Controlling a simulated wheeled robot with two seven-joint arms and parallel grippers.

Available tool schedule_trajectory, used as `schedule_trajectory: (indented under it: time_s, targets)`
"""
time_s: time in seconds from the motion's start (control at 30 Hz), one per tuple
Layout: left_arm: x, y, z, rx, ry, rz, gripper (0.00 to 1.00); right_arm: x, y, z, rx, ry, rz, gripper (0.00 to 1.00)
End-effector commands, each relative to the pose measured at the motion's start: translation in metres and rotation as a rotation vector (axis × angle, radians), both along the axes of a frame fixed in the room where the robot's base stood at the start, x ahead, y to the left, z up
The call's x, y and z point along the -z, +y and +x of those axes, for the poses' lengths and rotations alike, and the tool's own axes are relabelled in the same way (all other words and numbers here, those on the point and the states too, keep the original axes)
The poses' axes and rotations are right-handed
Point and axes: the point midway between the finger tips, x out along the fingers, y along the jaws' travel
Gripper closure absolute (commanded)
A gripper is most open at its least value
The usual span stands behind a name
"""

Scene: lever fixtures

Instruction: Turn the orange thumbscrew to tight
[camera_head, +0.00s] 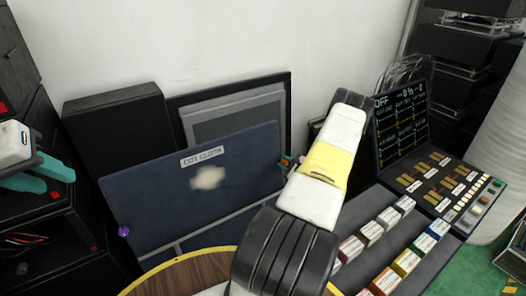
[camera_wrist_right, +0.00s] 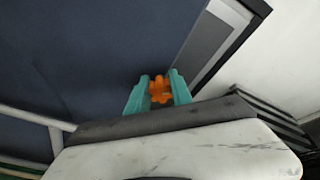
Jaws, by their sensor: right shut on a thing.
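The orange thumbscrew (camera_wrist_right: 160,89) shows in the right wrist view as a small lobed knob in front of the dark blue panel (camera_wrist_right: 75,60). My right gripper (camera_wrist_right: 159,86) has its teal fingers on either side of the thumbscrew and is shut on it. In the head view my right arm hides most of that gripper; only a small teal tip (camera_head: 285,161) shows at the panel's right edge. The thumbscrew's marking or turn position cannot be read. My left gripper (camera_head: 58,181) is at the far left of the head view, with its teal fingers apart and nothing between them.
The blue panel (camera_head: 150,215) carries a cloth label and a purple knob (camera_head: 124,231) at its left. A wooden round top (camera_head: 190,272) is at the bottom. A control console (camera_head: 440,185) and rows of coloured blocks (camera_head: 408,263) stand at the right. Dark shelving (camera_head: 60,225) stands at left.

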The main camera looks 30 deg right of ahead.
Motion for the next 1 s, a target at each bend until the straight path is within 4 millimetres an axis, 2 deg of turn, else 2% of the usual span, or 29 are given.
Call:
schedule_trajectory:
  time_s: [0.37,1.0]
  targets:
    - [0.0000,0.0000,0.0000,0.000,0.000,0.000,0.64,-0.0007,-0.0011,-0.0002,0.022,0.009,0.103,1.00]
    - [0.0000,0.0000,0.0000,0.000,0.000,0.000,0.64,-0.0013,-0.0046,0.0002,0.141,0.056,0.661,1.00]
